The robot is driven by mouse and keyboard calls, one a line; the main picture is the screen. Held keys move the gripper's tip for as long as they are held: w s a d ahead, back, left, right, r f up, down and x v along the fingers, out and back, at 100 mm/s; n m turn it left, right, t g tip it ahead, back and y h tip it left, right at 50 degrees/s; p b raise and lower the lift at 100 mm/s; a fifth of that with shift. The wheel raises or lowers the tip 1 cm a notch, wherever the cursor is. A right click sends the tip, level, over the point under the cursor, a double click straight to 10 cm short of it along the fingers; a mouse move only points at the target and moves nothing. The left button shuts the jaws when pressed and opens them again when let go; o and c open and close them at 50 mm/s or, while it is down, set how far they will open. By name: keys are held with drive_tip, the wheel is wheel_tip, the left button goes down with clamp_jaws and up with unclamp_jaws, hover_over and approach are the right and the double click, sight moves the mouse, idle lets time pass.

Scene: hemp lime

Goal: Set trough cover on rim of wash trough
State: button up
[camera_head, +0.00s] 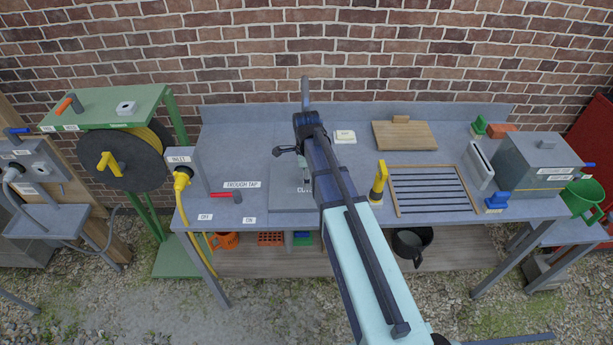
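A flat wooden board with a small block handle (382,138), which looks like the trough cover, lies at the back of the grey bench, right of my arm. I cannot clearly make out the wash trough. A grey square area (286,182) with a partly covered label is left of my arm, near a "TROUGH TAP" label (241,185) and a red tap lever (220,194). My arm hides what lies to its right. My gripper (288,151) is over the back middle of the bench, apart from the board. Its fingers are too small and covered to read.
A slatted wood-framed rack (391,190), a yellow-handled tool (379,183) and a grey lidded box (540,165) occupy the right of the bench. A hose reel (130,170) stands left. The bench's left part (240,150) is mostly clear. A brick wall rises behind.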

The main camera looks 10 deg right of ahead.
drive_tip(key=shift+r+p, duration=2.1)
drive_tip(key=shift+r, duration=1.4)
